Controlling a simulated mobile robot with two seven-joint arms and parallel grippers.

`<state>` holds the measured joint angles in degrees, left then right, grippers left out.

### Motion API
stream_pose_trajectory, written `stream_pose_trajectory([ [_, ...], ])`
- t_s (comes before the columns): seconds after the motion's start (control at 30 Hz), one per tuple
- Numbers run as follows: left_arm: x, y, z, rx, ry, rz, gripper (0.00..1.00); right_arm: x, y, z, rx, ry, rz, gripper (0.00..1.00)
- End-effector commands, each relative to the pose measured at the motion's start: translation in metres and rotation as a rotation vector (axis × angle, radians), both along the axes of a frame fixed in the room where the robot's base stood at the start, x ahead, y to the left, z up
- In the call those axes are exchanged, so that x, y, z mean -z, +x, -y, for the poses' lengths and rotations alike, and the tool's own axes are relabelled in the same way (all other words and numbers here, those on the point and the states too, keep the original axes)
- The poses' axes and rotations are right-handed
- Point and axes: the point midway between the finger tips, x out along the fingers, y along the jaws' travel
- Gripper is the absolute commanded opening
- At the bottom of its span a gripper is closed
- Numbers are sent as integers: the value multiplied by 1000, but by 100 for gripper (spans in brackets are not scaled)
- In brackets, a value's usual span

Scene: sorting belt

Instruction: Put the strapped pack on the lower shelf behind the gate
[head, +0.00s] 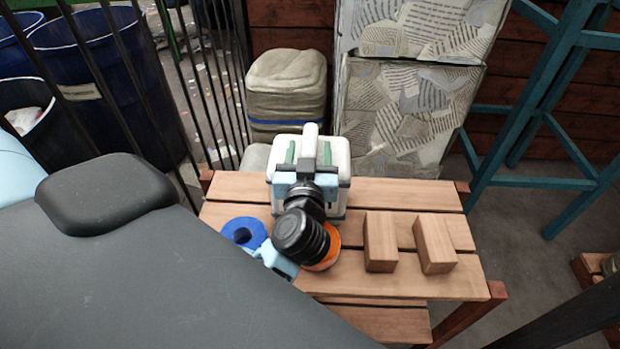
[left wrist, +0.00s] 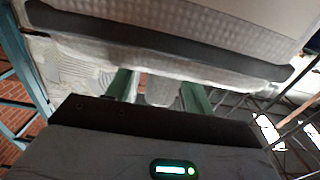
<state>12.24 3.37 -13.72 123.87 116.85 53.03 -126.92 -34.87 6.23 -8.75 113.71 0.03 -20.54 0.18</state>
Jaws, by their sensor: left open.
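The strapped pack (head: 338,190) is a whitish box with a dark band, standing on the back part of a slatted wooden table (head: 395,190). My left gripper (head: 308,152) is at the pack, its two green fingers apart on either side of a pale upright part. My wrist hides much of the pack's front. In the left wrist view the pale, dark-banded pack (left wrist: 180,60) fills the top, and the open green fingers (left wrist: 160,92) reach to it; I cannot tell whether they touch. A lower wooden shelf (head: 375,322) shows under the table's front edge. My right gripper is not in view.
On the table are a blue ring (head: 243,230), an orange round piece (head: 330,250) partly behind my wrist, and two wooden blocks (head: 380,243) (head: 434,244). Dark bars (head: 200,80) stand left, before blue bins. Paper-covered bales (head: 410,110) stand behind; a teal frame (head: 540,110) is at right.

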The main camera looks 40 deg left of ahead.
Motion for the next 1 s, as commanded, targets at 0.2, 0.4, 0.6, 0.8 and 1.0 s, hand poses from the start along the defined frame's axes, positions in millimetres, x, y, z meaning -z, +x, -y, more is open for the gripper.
stream_pose_trajectory([
  [0.2, 0, 5, -3, 1, 0, 0, 53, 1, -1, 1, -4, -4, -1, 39],
  [0.4, 0, 5, -3, 1, 0, 0, 40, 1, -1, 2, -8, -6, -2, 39],
  [0.6, 0, 5, -3, 1, 0, 0, 13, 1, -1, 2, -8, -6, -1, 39],
  [0.8, 0, 5, -3, 1, 0, 0, 0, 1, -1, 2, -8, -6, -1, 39],
  [1.0, 0, 5, -3, 1, 0, 0, 0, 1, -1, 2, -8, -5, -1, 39],
])
